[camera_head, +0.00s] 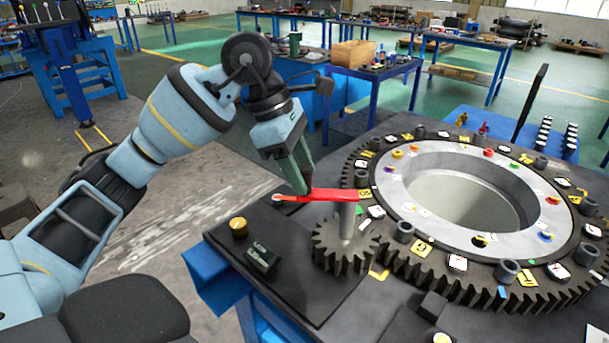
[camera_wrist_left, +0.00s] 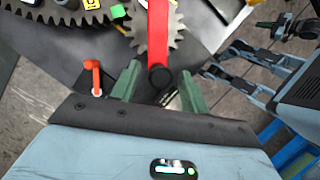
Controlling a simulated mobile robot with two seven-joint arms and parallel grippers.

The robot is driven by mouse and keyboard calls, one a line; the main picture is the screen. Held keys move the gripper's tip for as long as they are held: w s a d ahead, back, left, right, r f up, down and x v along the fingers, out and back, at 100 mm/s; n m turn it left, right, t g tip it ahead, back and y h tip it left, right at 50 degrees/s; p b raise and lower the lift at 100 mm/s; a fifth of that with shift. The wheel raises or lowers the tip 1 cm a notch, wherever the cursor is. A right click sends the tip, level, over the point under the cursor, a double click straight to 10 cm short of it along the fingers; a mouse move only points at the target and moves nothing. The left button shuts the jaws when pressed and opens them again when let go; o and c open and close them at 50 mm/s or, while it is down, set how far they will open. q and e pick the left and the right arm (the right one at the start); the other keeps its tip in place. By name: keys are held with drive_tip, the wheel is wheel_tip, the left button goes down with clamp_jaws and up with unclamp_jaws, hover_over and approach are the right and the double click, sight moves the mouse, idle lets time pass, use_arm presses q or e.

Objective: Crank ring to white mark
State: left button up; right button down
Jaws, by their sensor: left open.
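The large toothed ring (camera_head: 455,228) lies flat on a dark table, with a pale metal top around an open centre. Several white tags, such as one white mark (camera_head: 457,262), sit among yellow tags and coloured pegs on its rim. A small pinion gear (camera_head: 345,250) meshes with its left side. A red crank arm (camera_head: 335,194) sits on the pinion's upright shaft and points left. My left gripper (camera_head: 303,188) is over the crank's outer end, pointing down. In the left wrist view its green fingers (camera_wrist_left: 158,88) stand open on both sides of the crank's black knob (camera_wrist_left: 160,76).
An orange lever (camera_wrist_left: 94,76) stands beside the left finger in the left wrist view. A dark upright post (camera_head: 530,100) rises behind the ring. Open floor lies left.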

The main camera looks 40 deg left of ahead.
use_arm(q)
drive_tip(key=shift+w+d+f, duration=0.15)
drive_tip(key=shift+d+f, duration=0.15)
drive_tip(key=shift+f, duration=0.35)
clamp_jaws()
